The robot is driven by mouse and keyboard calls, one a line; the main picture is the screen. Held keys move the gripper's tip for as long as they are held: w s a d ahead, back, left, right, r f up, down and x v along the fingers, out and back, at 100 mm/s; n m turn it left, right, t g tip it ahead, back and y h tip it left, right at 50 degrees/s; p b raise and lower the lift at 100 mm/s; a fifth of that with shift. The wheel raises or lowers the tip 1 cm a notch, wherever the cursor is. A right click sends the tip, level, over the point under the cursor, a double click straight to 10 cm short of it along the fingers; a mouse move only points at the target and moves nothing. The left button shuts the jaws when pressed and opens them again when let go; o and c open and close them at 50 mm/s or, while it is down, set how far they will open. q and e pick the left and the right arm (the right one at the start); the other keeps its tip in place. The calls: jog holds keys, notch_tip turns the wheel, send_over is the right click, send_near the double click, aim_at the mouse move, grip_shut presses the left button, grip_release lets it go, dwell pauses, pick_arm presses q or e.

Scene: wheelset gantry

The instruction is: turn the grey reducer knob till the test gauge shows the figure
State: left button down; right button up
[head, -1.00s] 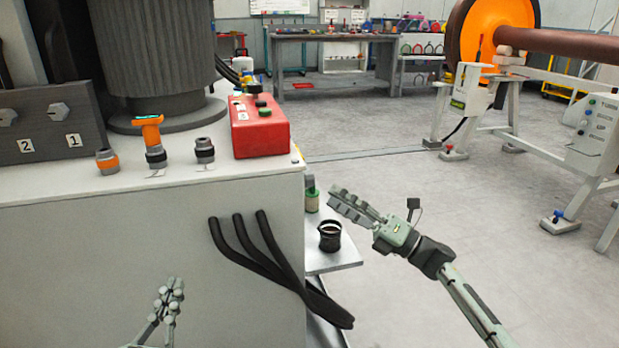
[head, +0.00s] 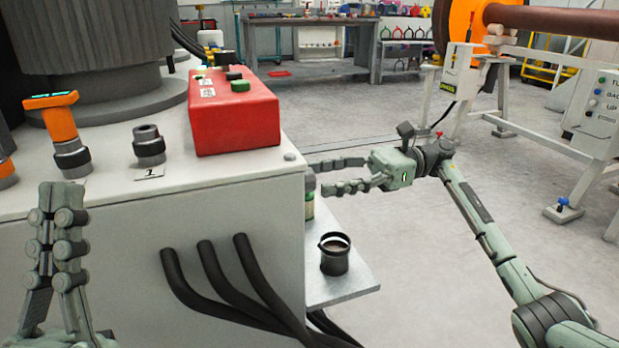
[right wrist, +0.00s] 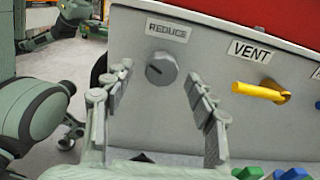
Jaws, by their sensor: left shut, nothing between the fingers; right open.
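The grey reducer knob (right wrist: 161,68) is a round dial with a dark pointer mark, under a REDUCE label on a pale panel in the right wrist view. My right gripper (right wrist: 160,73) is open, its fingertips on either side of the knob; whether they touch it I cannot tell. In the head view my right gripper (head: 320,176) reaches the cabinet's right side, and the knob is hidden. An orange device (head: 57,118) with a small greenish screen, probably the test gauge, stands on a black coupling; its figure is unreadable. My left gripper (head: 60,190) is shut and empty before the cabinet.
A yellow VENT lever (right wrist: 260,91) sits right of the knob, with blue and green parts (right wrist: 290,174) below. A red box (head: 235,125) stands on the cabinet top (head: 190,183). A black cup (head: 334,255) is on a low shelf below my right gripper. Black hoses hang in front.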

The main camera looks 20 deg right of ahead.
aim_at(311, 180)
jog(key=shift+a, duration=1.7)
jog(key=shift+c, duration=0.2)
jog(key=c, duration=1.1)
